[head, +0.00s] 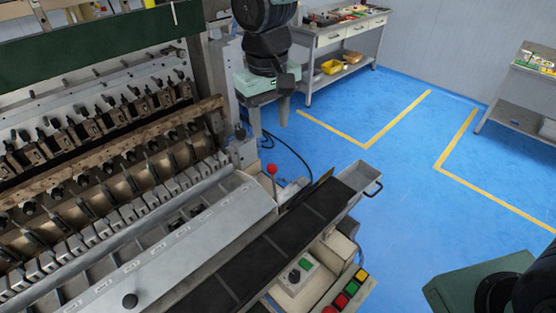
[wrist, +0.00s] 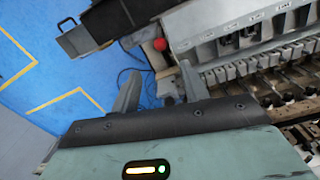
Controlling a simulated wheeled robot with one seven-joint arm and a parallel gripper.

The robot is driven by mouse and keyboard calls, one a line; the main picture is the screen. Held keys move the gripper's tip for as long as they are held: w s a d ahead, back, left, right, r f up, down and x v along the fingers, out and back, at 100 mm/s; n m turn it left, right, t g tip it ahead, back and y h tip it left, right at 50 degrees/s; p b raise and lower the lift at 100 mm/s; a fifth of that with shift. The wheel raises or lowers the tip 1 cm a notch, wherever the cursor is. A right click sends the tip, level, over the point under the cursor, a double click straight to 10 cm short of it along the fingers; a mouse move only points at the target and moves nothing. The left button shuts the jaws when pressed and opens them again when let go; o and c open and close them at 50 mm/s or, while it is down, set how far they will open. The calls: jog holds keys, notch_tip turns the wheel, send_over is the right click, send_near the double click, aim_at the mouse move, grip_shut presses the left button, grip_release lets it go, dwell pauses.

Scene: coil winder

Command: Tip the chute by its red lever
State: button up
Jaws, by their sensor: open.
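The red lever (head: 271,170) is a round red knob on a thin upright stem at the right end of the chute. The chute (head: 195,245) is a long grey sloped metal tray along the front of the coil winder. In the wrist view the red knob (wrist: 159,44) shows just beyond the fingertips, roughly between them, with the chute (wrist: 210,45) to its right. My gripper (head: 269,125) is open and empty, fingers pointing down, above and behind the lever in the head view. Its two grey fingers (wrist: 161,72) stand wide apart and do not appear to touch the knob.
A dark conveyor (head: 250,260) runs in front of the chute, ending at a grey tray with a handle (head: 358,185). A button box (head: 345,292) sits at the front. The winder frame (head: 205,90) stands close left of my gripper. Blue floor (head: 400,200) is clear at right.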

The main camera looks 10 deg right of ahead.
aim_at(273, 178)
notch_tip(273, 178, down, 17)
jog(key=p, duration=0.5)
jog(key=shift+d+f, duration=0.15)
grip_shut()
